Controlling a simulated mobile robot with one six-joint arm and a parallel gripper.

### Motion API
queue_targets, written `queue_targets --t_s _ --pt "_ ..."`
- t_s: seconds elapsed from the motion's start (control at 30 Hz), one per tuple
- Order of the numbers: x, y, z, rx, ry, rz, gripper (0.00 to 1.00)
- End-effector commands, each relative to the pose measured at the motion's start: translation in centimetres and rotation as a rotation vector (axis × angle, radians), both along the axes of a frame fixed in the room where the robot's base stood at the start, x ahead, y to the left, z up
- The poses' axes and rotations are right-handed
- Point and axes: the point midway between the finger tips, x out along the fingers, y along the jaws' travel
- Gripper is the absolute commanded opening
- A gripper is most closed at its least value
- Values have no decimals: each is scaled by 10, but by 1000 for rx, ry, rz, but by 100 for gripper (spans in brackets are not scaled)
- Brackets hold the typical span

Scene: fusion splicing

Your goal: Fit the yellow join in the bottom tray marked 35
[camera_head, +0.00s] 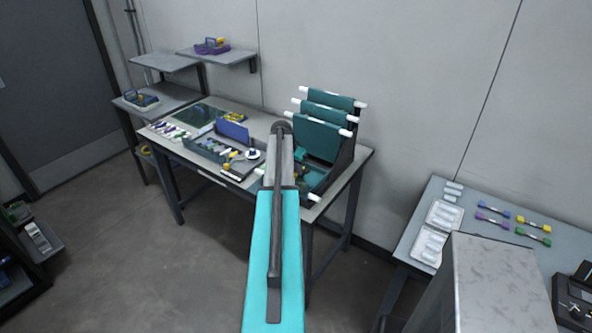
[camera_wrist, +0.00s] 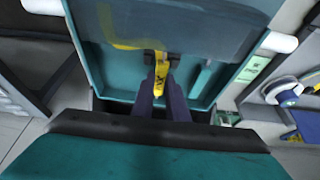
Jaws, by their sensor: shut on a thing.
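In the wrist view my gripper (camera_wrist: 160,88) is shut on the yellow join (camera_wrist: 161,70), a small strip held upright between the dark fingertips. A yellow strand (camera_wrist: 106,22) runs to the upper left beside it. The join is over an open teal tray (camera_wrist: 118,74), close to a dark holder (camera_wrist: 149,58); I cannot tell whether it is seated. A green and white label (camera_wrist: 252,68) is by the tray's right edge, its number unreadable. In the head view the teal trays (camera_head: 322,137) hang on a black stand, and my arm hides the gripper and join.
A tilted teal panel (camera_wrist: 145,158) with a dark edge fills the near wrist view. White rod ends (camera_wrist: 279,42) stick out at the side. A tool box (camera_head: 206,147) and small parts lie on the bench left of the stand. Another table (camera_head: 470,255) stands right.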

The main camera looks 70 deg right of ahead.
Motion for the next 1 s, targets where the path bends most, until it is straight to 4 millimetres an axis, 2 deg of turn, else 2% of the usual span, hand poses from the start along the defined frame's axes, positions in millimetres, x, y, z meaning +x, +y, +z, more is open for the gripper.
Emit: queue_targets --t_s 0.37,0.4,0.47,0.5,1.0 --pt "0 0 -4 0 0 0 0" --pt "0 0 -3 0 0 0 20" --pt "0 0 -3 0 0 0 30" --pt "0 0 -3 0 0 0 32" --pt "0 1 2 0 0 -1 32"
